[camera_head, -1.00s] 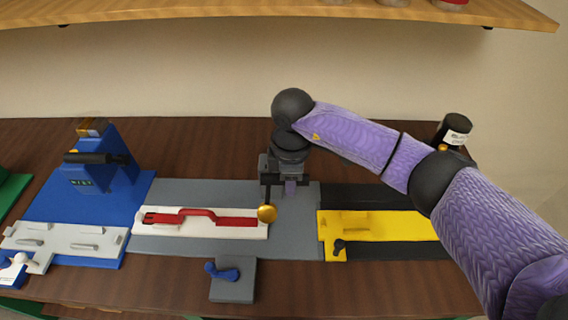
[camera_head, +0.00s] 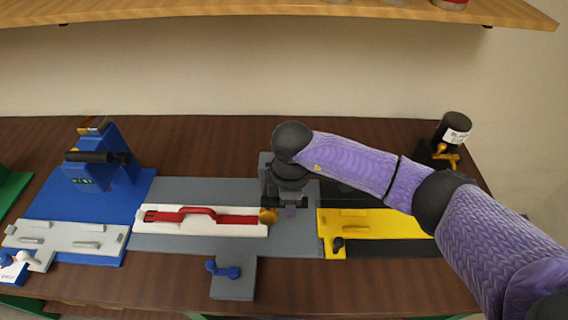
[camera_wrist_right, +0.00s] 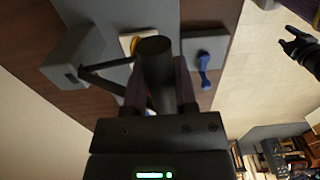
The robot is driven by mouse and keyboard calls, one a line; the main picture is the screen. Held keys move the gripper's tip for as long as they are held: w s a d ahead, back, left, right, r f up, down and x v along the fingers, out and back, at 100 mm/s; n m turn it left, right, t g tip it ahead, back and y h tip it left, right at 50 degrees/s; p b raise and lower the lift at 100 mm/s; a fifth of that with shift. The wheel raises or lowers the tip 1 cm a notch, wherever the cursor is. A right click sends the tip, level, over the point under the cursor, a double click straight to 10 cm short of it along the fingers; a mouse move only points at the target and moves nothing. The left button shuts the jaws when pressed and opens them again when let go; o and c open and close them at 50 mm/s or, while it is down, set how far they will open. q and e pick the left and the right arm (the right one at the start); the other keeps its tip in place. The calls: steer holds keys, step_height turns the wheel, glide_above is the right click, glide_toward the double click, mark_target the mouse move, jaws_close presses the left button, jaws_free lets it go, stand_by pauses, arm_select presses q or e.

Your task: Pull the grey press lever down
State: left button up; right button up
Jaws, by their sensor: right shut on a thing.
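The grey press stands on the grey plate (camera_head: 190,255), and my right arm hides much of it in the head view. Its grey block (camera_wrist_right: 78,55) shows in the right wrist view, with a thin dark lever arm (camera_wrist_right: 105,80) running to a dark round handle (camera_wrist_right: 154,65). My right gripper (camera_head: 290,210) is shut on this handle, low over the plate. A gold knob (camera_head: 268,216) sits just left of the gripper, at the end of the white strip (camera_head: 235,229) with the red bar (camera_head: 185,213). A black claw-like shape (camera_wrist_right: 300,45), perhaps my left gripper, shows at the right wrist view's edge.
A blue press (camera_head: 100,165) with a black handle stands at left. A yellow plate (camera_head: 380,225) lies to the right, and a black cylinder (camera_head: 456,125) stands behind it. A blue toggle (camera_head: 223,270) sits on the grey front tab. The table's back middle is clear.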

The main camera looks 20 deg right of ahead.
step_height(320, 180, down, 6)
steer(key=s+b, duration=0.2)
steer(key=shift+a, duration=0.25)
stand_by(0.6)
steer(key=o, duration=0.9)
steer(key=shift+w, duration=0.1)
